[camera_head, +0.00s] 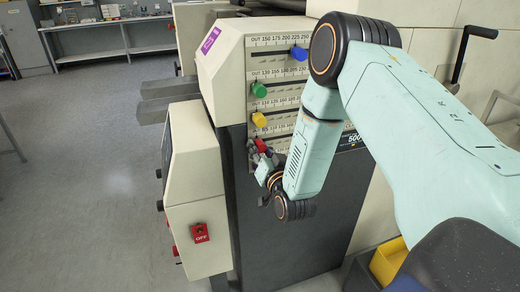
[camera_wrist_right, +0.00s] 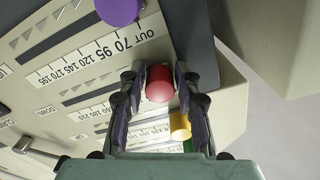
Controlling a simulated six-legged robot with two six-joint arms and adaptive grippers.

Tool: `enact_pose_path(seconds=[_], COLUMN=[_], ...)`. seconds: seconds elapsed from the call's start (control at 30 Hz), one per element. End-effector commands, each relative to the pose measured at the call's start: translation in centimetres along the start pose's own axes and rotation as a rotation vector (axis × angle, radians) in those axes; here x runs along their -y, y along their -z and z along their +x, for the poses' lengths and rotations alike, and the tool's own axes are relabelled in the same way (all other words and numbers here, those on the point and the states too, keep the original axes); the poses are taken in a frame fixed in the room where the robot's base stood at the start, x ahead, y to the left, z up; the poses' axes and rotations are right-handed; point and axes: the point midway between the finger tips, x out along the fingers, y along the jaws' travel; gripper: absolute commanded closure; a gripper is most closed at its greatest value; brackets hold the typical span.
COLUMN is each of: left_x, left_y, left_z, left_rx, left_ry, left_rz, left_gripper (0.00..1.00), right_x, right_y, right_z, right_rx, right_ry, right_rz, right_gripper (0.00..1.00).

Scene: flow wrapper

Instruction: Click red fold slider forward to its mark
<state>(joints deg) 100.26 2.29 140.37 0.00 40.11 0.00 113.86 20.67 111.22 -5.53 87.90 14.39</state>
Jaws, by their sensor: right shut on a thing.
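The red fold slider (camera_head: 260,145) is a red knob low on the cream front panel, below the yellow knob, near the panel's left edge. In the right wrist view the red knob (camera_wrist_right: 159,84) sits between both finger pads, near the OUT end of a printed scale (camera_wrist_right: 95,52). My right gripper (camera_head: 262,163) is shut on it, and its fingers (camera_wrist_right: 160,95) lie on either side of the knob. My gripper and wrist hide part of the slider's row in the head view, and I cannot make out its mark. My left gripper is not in view.
Blue (camera_head: 299,54), green (camera_head: 258,89) and yellow (camera_head: 259,120) knobs stick out above on the same panel. A purple knob (camera_wrist_right: 118,10) shows in the wrist view. A red OFF switch (camera_head: 200,233) is on the box at left. Floor left of the machine is open.

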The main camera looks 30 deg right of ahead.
Motion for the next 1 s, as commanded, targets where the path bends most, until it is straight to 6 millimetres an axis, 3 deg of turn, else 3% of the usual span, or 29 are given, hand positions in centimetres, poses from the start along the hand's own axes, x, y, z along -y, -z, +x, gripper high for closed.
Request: enact_pose_path(seconds=[0.47,1.0], left_x=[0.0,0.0], left_y=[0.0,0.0], left_z=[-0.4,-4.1], left_rx=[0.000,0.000], left_ry=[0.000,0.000], left_rz=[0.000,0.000], left_gripper=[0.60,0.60], right_x=[-0.7,-8.8], right_y=[0.5,4.0], right_z=[0.0,0.1], right_rx=[-0.004,-0.007], right_ry=[-0.005,-0.006], right_rz=[0.004,0.005], right_gripper=[1.00,1.00])
